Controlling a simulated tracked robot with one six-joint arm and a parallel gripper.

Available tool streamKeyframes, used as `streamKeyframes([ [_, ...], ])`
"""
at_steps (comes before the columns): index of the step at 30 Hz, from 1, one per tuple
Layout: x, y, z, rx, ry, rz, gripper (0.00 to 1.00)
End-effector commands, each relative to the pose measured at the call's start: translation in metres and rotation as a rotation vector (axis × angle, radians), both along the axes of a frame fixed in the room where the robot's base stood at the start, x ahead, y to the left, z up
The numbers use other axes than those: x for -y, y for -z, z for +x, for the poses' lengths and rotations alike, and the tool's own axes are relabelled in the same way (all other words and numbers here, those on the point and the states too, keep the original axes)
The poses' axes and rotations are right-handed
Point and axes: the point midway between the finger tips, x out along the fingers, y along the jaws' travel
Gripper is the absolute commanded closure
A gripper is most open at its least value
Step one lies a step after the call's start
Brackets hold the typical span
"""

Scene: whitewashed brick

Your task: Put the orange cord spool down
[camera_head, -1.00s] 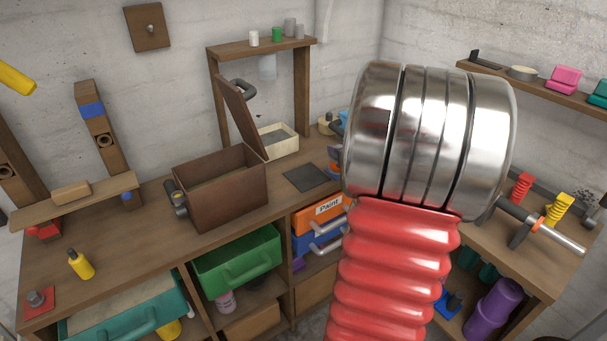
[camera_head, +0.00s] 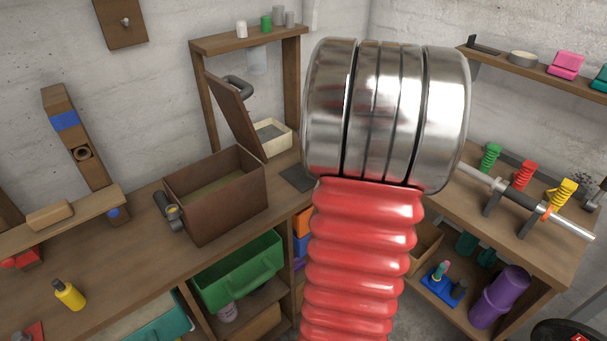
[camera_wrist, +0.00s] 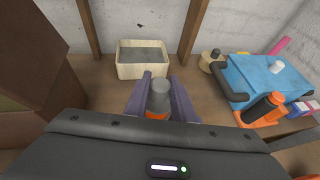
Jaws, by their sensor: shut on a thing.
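My gripper (camera_wrist: 158,100) shows in the wrist view, with two purple-grey fingers closed on either side of a small piece with a grey rounded top and an orange lower part. This looks like the orange cord spool (camera_wrist: 157,115); most of it is hidden by the fingers and the dark gripper body. It is over or near the wooden bench (camera_wrist: 100,97), just in front of a cream box; I cannot tell whether it touches the wood. In the head view my red ribbed arm and steel rings hide the gripper and the spool.
A cream box (camera_wrist: 142,71) stands behind the gripper, a blue case (camera_wrist: 270,78) with dark handles at right. In the head view, a brown open box (camera_head: 215,205) stands on the bench at left; green, red (camera_head: 523,176) and yellow coils stand on the right bench.

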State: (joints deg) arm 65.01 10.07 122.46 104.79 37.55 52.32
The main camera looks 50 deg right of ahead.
Motion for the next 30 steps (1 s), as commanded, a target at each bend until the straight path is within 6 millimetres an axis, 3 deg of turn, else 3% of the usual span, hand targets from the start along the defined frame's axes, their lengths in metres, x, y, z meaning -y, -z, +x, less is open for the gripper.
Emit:
streamKeyframes([
  [5,0.001,0.007,-0.001,0.0,0.003,0.002,1.0],
  [16,0.002,0.059,-0.002,0.0,0.005,0.003,1.0],
  [30,0.002,0.069,-0.003,0.0,0.007,0.003,1.0],
])
